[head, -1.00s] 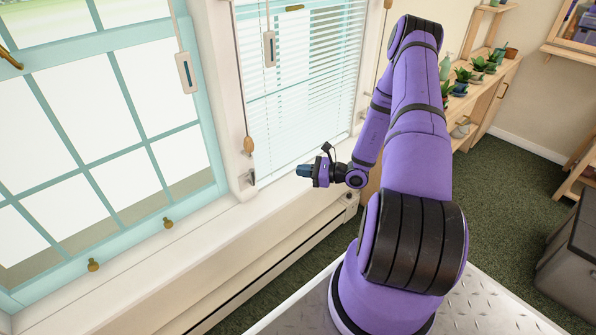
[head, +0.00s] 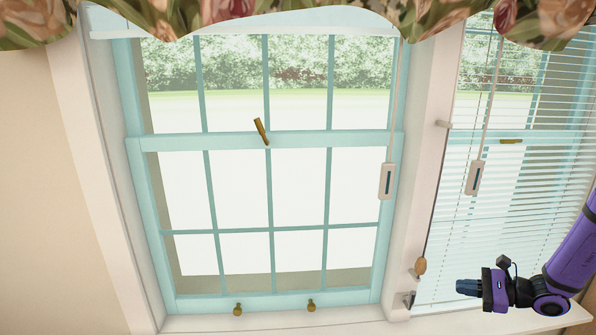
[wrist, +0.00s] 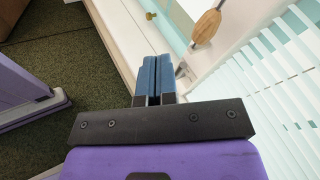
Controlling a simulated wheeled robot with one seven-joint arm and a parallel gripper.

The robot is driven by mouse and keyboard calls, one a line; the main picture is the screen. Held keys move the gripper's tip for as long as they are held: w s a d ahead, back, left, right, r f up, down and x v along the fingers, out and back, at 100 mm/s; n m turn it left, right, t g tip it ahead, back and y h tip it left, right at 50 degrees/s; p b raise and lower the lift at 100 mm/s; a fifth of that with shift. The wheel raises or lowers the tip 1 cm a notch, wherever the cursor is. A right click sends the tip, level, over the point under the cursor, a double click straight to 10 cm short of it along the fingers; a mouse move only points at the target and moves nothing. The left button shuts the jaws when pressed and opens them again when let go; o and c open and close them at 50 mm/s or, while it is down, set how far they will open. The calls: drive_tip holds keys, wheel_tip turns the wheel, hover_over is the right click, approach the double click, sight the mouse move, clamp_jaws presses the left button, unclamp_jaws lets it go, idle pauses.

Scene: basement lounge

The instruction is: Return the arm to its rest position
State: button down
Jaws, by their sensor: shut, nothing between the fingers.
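My gripper (head: 467,287) is at the lower right of the head view, at the end of my purple arm. It is in front of the lower part of the blinds and points left. Its blue fingers are together and empty. In the wrist view the two blue fingers (wrist: 156,78) lie side by side with only a thin line between them. They appear apart from the sill and the window frame. Most of my arm is outside the head view.
A teal-framed window (head: 270,140) fills the middle of the head view. White blinds (head: 500,210) hang at the right. A wooden cord pull (head: 420,266) hangs left of my gripper and shows in the wrist view (wrist: 206,26). Green carpet (wrist: 80,55) lies below.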

drive_tip(key=s+a+r+n+g+h, duration=0.2)
drive_tip(key=s+a+r+n+g, duration=0.15)
drive_tip(key=r, duration=0.35)
drive_tip(key=s+a+r+n+g+h, duration=0.2)
drive_tip(key=s+a+r+n, duration=0.1)
drive_tip(key=a+r+n, duration=0.3)
drive_tip(key=s+a+r+n+g+h, duration=0.2)
drive_tip(key=s+a+r+n, duration=0.1)
drive_tip(key=r, duration=0.5)
drive_tip(key=s+a+r+n+t+h, duration=0.2)
drive_tip(key=s+r+n+t+h, duration=0.3)
drive_tip(key=s+r, duration=0.8)
drive_tip(key=s+n+h, duration=0.2)
drive_tip(key=s, duration=0.1)
drive_tip(key=shift+s+a, duration=0.15)
drive_tip(key=shift+s, duration=0.1)
drive_tip(key=shift+r, duration=0.1)
